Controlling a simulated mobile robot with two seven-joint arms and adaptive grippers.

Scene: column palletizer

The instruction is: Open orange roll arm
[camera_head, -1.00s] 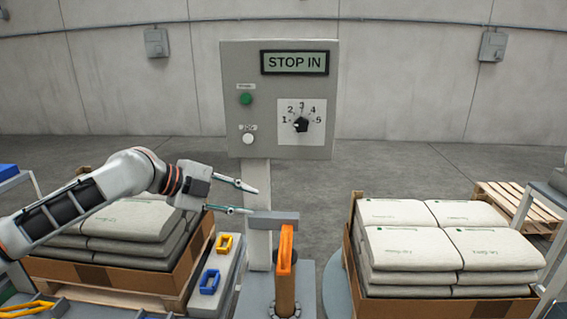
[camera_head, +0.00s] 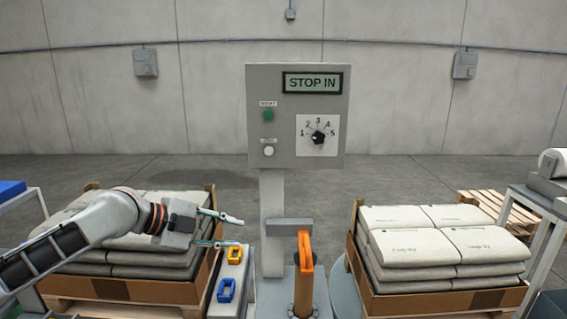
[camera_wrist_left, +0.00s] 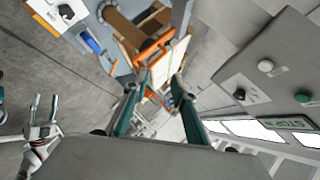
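The orange roll arm (camera_head: 304,272) stands upright in front of the control panel's post, with a grey bar (camera_head: 289,227) at its top. Orange parts, likely of the same arm, show beyond my fingers in the left wrist view (camera_wrist_left: 155,46). My left gripper (camera_head: 241,232) is open and empty, to the left of the roll arm at about the height of its top and apart from it. Its two teal fingers also show in the left wrist view (camera_wrist_left: 158,84). My right gripper (camera_wrist_left: 44,104) appears at the far left of the left wrist view with fingers apart, and is outside the head view.
The control panel (camera_head: 270,90) reads STOP IN, with a green button, a white button and a dial. Pallet boxes of sacks stand left (camera_head: 125,291) and right (camera_head: 420,303). A grey ledge (camera_head: 227,307) holds yellow and blue frames.

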